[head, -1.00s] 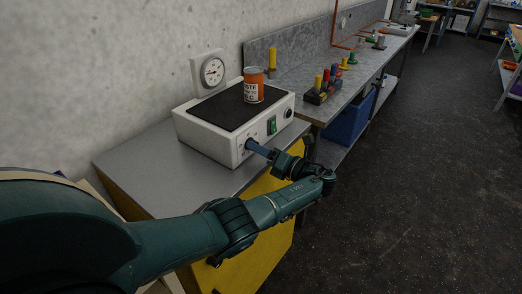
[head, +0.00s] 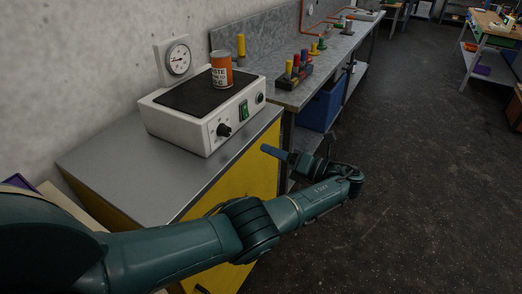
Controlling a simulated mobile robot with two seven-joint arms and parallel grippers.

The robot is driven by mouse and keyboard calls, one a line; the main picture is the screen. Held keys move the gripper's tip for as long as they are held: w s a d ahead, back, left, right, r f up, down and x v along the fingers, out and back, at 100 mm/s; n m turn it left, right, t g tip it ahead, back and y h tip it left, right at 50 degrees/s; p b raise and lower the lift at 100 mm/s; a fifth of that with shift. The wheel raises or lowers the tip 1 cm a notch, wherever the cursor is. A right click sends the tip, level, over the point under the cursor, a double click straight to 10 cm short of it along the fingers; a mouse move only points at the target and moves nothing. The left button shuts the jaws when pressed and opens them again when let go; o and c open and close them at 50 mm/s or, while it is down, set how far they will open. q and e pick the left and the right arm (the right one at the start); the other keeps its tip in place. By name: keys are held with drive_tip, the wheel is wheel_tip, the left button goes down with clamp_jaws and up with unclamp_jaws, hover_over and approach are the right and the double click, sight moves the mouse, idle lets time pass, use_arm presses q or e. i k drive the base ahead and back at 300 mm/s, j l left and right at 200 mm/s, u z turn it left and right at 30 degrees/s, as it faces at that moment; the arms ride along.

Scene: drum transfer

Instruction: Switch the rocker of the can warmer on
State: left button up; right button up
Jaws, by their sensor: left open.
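The can warmer (head: 204,134) is a white box with a black top plate, standing on a grey-topped cabinet. Its green rocker (head: 244,110) sits on the front face between two black knobs; which way it is tipped is too small to tell. An orange labelled can (head: 221,70) stands upright on the plate. My left gripper (head: 297,143) is open and empty, in front of the warmer and to its right, past the cabinet edge. Its blue finger points toward the warmer without touching it. My right gripper is not in view.
A gauge (head: 174,59) is on the wall behind the warmer. The cabinet's grey top (head: 120,166) is bare left of the warmer. A long bench (head: 294,97) with coloured pegs stands beyond, with a blue bin (head: 320,106) below. Dark floor is clear at right.

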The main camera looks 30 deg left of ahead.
sight(246, 114)
drive_tip(key=k+l, duration=0.1)
drive_tip(key=l, duration=1.4)
